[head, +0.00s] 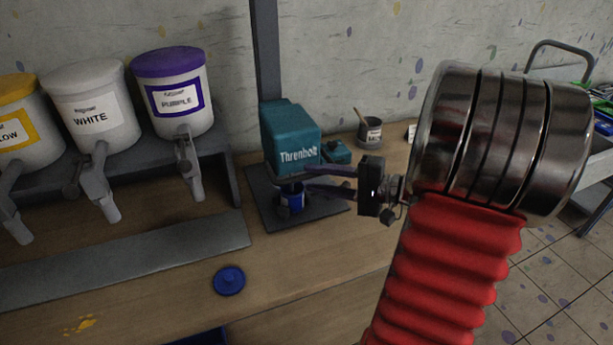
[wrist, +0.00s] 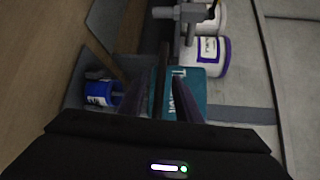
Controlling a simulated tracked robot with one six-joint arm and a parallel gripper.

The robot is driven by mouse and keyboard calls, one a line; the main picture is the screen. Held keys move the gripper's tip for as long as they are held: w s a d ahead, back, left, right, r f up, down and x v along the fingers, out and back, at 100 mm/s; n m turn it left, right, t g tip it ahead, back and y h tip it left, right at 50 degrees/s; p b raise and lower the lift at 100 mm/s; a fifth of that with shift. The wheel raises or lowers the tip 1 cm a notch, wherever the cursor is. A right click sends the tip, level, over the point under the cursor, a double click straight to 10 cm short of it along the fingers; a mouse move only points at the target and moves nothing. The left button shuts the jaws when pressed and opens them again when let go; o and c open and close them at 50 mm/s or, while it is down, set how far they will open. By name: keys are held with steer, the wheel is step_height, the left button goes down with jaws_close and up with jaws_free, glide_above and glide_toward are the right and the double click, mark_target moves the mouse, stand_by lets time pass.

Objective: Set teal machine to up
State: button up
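The teal machine (head: 290,138), lettered "Threnbolt", stands on a dark base plate (head: 268,215) on the wooden counter. Its teal head is low over a small blue can (head: 291,202), with a short dark part between them. My gripper (head: 308,180) is at the lower right edge of the head, its two dark fingers apart and pointing left. In the wrist view the teal machine (wrist: 195,88) shows between and behind the fingers (wrist: 170,78), with nothing held. The blue can (wrist: 103,92) is left of them there. I cannot tell whether the fingers touch the machine.
Yellow, white (head: 95,105) and purple (head: 172,92) dispensers stand on a rack at left. A blue lid (head: 229,280) lies on the counter in front. A small teal box (head: 336,152) and a cup with a stick (head: 370,132) are behind my gripper. A grey post (head: 266,55) rises behind the machine.

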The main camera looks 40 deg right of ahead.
mark_target(306, 177)
steer(key=shift+x, duration=1.7)
jaws_close()
